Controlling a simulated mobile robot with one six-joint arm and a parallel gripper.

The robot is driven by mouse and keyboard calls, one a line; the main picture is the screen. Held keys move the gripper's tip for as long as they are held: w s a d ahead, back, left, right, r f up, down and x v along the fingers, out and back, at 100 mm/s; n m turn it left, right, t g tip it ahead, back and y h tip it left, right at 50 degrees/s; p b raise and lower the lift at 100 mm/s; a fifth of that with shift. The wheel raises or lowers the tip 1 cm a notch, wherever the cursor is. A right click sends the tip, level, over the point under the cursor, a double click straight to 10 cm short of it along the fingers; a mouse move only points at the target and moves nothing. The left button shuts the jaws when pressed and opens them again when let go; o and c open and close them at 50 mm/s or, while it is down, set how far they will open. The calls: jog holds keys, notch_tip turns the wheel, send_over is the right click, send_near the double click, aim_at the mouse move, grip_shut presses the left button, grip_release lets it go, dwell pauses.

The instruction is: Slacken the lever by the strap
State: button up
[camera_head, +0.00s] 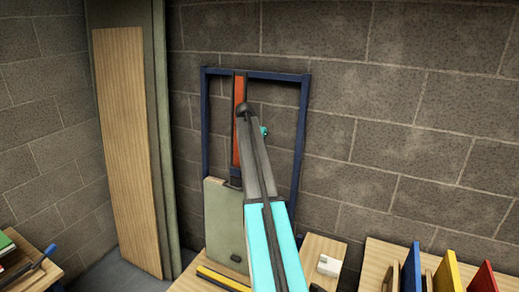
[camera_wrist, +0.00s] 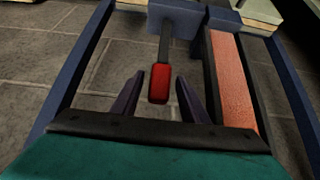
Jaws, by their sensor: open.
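The lever has a red grip (camera_wrist: 160,84) on a dark shaft that runs from a blue block (camera_wrist: 176,20) in the wrist view. The orange-red strap (camera_wrist: 234,80) lies just to the right of the lever. It also shows in the head view (camera_head: 238,125) inside a blue frame (camera_head: 204,130). My gripper (camera_wrist: 160,80) is open, with one dark finger on each side of the red grip. Gaps show between fingers and grip; the depth between them is hard to judge. In the head view my arm hides the lever.
A grey-green panel (camera_head: 222,215) covers the frame's lower left. A wooden board (camera_head: 128,150) leans at the left. Below are a wooden bench with a white block (camera_head: 329,265) and a rack with blue, yellow and red boards (camera_head: 446,270). The wall at right is bare.

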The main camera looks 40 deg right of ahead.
jog(key=b+v, duration=0.5)
jog(key=v, duration=0.8)
jog(key=shift+a+r, duration=0.15)
jog(key=shift+r, duration=0.1)
jog(key=shift+w+a, duration=0.1)
jog(key=shift+w, duration=0.05)
